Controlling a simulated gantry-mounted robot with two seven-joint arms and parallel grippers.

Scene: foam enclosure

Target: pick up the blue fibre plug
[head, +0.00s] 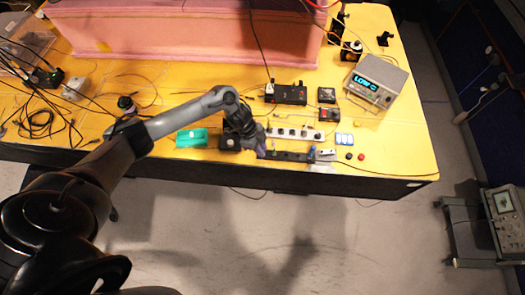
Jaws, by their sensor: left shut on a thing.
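My left arm comes in from the left, and its gripper (259,148) points down at the front edge of the yellow table. It is shut on a small blue piece (261,152), which looks like the blue fibre plug; only a little of it shows at the fingertips. A dark strip (288,156) lies just right of the gripper along the table edge. Whether the plug touches that strip is too small to tell. My right gripper is not in view.
A green box (192,138) sits left of the gripper. A white strip with dark knobs (295,133), a black box (286,94) and a grey meter (377,80) stand behind and right. Loose cables (40,122) cover the left. A pink foam enclosure (185,35) fills the back.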

